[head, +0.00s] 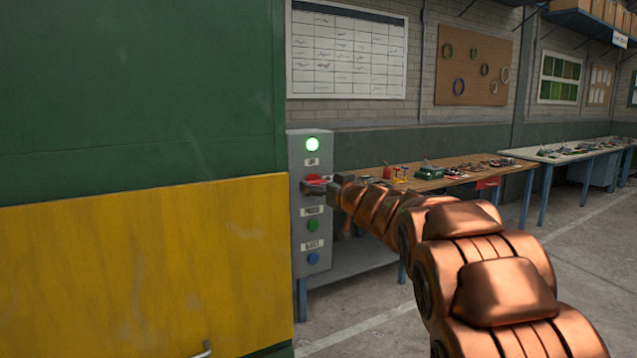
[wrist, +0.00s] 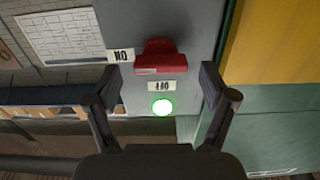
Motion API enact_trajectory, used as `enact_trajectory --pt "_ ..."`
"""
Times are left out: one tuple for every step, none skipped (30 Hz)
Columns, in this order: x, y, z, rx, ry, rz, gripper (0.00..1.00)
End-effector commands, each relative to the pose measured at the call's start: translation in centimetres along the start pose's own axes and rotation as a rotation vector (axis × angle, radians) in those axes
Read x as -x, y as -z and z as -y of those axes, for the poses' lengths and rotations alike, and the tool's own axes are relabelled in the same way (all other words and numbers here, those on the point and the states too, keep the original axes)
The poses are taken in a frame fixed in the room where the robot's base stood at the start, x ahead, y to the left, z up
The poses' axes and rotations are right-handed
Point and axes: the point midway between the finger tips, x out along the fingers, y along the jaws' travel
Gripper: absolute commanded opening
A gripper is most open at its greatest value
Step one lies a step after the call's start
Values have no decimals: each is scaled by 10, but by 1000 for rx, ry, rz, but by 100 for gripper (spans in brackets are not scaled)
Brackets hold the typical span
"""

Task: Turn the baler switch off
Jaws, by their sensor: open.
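The baler's grey control box (head: 343,160) stands at the right edge of the green and yellow machine. Its red switch (head: 316,179) sits below a lit green lamp (head: 312,144) and the OFF label (head: 312,161). In the wrist view, which is upside down, the red switch (wrist: 160,62) lies sideways, its left end near the ON label (wrist: 121,55); the OFF label (wrist: 160,86) and lit lamp (wrist: 162,107) are below it. My gripper (wrist: 159,78) is open, its fingers on either side of the switch, with no contact visible. In the head view my gripper (head: 328,192) partly covers the switch.
Below the switch are a green button (head: 312,226) and a blue button (head: 313,259). The yellow machine panel (head: 150,265) fills the left. A workbench (head: 440,182) with small items stands behind my arm. Open floor (head: 590,235) lies to the right.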

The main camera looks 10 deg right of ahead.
Motion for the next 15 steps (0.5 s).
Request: enact_trajectory --pt "-5 -1 0 0 1 1 83" --pt "-7 -1 0 -1 0 1 83" --pt "-10 0 0 0 1 0 83" --pt "-11 0 0 0 1 0 83" --pt "-12 1 0 0 1 -1 83" --pt "-13 1 0 0 1 -1 83" --pt "-13 1 1 0 1 -2 83" --pt "-14 1 1 0 1 -2 83" --pt "-14 1 1 0 1 -2 83" --pt "-14 1 1 0 1 -2 83" --pt "-13 1 1 0 1 -2 83" --pt "-13 1 1 0 1 -2 83" --pt "-13 1 1 0 1 -2 83" --pt "-13 1 1 0 1 -2 82" --pt "-13 1 1 0 1 -2 78"
